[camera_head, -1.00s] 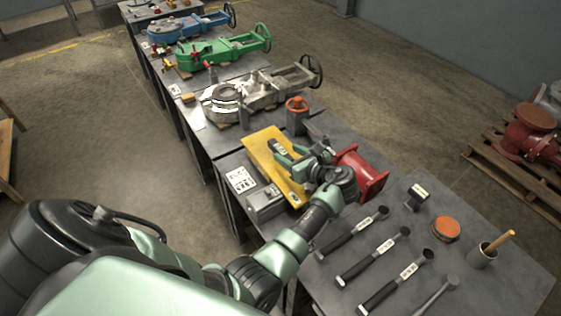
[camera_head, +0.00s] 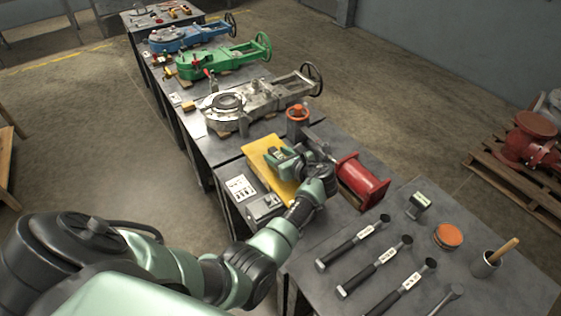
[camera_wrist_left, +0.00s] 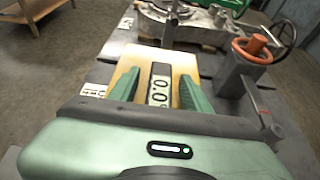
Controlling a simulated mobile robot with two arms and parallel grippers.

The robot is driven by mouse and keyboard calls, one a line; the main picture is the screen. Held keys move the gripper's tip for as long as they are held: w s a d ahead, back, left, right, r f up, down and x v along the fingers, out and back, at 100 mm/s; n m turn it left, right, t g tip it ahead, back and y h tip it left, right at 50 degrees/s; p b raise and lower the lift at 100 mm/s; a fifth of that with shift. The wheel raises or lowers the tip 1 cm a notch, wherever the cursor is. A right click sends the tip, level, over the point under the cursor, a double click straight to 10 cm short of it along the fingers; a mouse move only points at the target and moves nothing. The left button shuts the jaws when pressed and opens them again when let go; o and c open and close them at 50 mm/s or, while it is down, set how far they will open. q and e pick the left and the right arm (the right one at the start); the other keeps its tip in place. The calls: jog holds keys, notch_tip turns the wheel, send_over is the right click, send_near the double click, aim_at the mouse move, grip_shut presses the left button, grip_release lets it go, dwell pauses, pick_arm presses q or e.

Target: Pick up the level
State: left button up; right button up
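The level is a small dark block with a white display reading about 0.0 (camera_wrist_left: 160,87); it sits on a yellow plate (camera_wrist_left: 181,64). In the head view the level (camera_head: 280,154) shows partly behind my left gripper (camera_head: 282,160), on the yellow plate (camera_head: 258,155). In the left wrist view my left gripper's green fingers (camera_wrist_left: 160,93) stand on either side of the level, with strips of yellow between them and it. The gripper is open, low over the plate. The level's near end is hidden by the gripper body. My right gripper is not in view.
A red flanged cylinder (camera_head: 361,181) lies close right of my left gripper. An orange-handwheel valve part (camera_head: 298,115) stands behind it. A grey box (camera_head: 264,205) and label card (camera_head: 240,187) are left.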

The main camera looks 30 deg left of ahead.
pick_arm(q)
grip_shut()
jog(key=shift+r, duration=0.1)
